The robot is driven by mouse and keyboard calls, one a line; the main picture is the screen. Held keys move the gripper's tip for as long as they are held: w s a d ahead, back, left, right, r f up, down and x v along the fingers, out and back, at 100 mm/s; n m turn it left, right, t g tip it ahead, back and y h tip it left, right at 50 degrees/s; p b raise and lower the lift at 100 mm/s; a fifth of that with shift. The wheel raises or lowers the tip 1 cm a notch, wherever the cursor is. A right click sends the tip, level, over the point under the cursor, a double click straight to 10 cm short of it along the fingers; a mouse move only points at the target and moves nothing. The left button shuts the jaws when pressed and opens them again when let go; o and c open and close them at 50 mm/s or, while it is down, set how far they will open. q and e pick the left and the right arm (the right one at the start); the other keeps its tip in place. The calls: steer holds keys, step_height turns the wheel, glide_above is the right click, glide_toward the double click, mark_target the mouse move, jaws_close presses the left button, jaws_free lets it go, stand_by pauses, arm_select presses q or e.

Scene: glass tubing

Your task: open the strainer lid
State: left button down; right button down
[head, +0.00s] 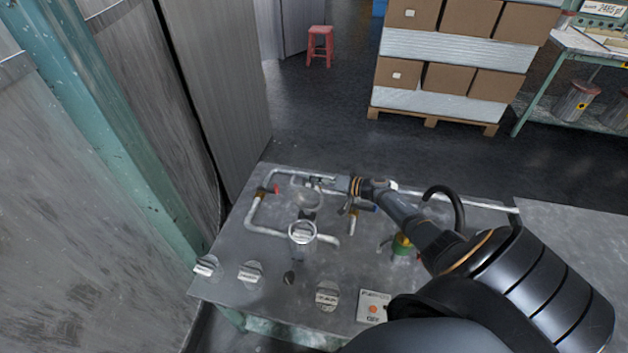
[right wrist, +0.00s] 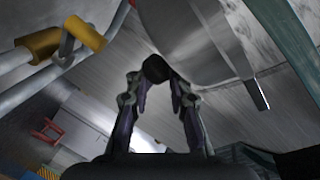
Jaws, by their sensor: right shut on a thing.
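The strainer (head: 302,235) stands among the pipes on the grey bench, a clear cup with a pale round rim facing up. Its lid (head: 306,197) is a round translucent disc that looks tipped up behind the rim. In the right wrist view the lid (right wrist: 195,35) fills the top middle, tilted, with a dark knob (right wrist: 155,68) and a tab at right. My right gripper (head: 316,182) is at the lid's far edge. In the right wrist view its fingers (right wrist: 160,78) are shut on the dark knob. My left gripper does not show.
Knobs (head: 327,296) and a button panel (head: 373,308) line the front. A tall grey wall stands close at left.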

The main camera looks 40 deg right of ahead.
steer(key=c, duration=1.1)
jaws_free()
steer(key=shift+s+a+f, duration=0.15)
steer(key=shift+s+f, duration=0.1)
steer(key=shift+f, duration=0.2)
steer(key=shift+s+a+f, duration=0.15)
steer(key=shift+s+f, duration=0.1)
steer(key=shift+f, duration=0.2)
steer(key=shift+g, duration=0.3)
steer(key=v, duration=1.2)
steer(key=shift+r, duration=0.25)
steer(key=shift+w, duration=0.15)
